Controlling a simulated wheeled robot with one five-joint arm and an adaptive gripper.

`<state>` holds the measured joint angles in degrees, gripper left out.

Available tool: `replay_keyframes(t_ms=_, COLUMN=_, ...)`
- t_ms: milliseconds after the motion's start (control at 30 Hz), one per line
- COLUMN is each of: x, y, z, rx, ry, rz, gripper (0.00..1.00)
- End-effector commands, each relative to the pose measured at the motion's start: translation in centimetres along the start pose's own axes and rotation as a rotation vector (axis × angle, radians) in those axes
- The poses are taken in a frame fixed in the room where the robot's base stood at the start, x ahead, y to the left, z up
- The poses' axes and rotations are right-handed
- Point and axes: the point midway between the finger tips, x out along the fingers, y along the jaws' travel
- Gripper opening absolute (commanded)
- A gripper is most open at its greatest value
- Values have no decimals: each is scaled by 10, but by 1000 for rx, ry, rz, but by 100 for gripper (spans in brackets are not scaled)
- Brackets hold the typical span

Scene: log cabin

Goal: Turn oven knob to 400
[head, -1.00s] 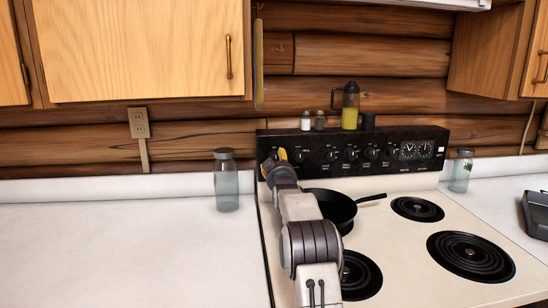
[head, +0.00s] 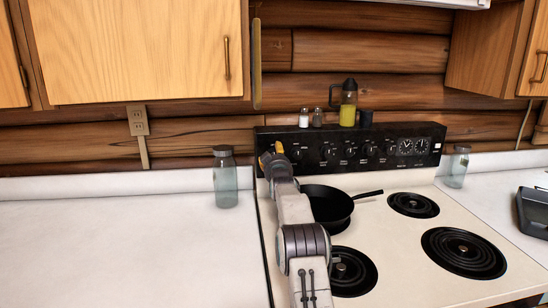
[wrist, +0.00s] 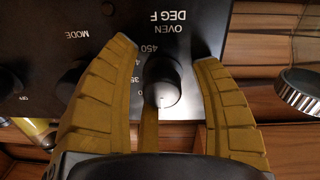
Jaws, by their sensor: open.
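The oven knob (wrist: 163,84) is a round black knob on the black control panel (wrist: 95,25). In the wrist view the panel appears upside down, with "OVEN DEG F" printed beside the knob and the numbers 450 and 400 partly readable. A light mark on the knob points toward the bottom of that view. My gripper (wrist: 164,62) is open, with one yellow finger on each side of the knob and a visible gap at both sides. In the head view my gripper (head: 272,155) is at the left end of the stove's panel (head: 350,148), and my arm hides the oven knob.
A black pan (head: 328,205) sits on the stovetop right of my arm. Shakers (head: 304,118) and a yellow-filled bottle (head: 348,103) stand atop the panel. A glass jar (head: 225,180) is on the left counter, which is otherwise clear.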

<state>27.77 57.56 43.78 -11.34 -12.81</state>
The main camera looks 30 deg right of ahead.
Motion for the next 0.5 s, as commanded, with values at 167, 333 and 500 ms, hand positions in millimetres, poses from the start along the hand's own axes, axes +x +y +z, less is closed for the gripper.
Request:
replay_keyframes(t_ms=167, x=0, y=0, z=0, rx=0, ry=0, rz=0, gripper=57)
replay_keyframes(t_ms=333, x=0, y=0, z=0, rx=0, ry=0, rz=0, gripper=42)
replay_keyframes(t_ms=500, x=0, y=0, z=0, rx=0, ry=0, rz=0, gripper=27)
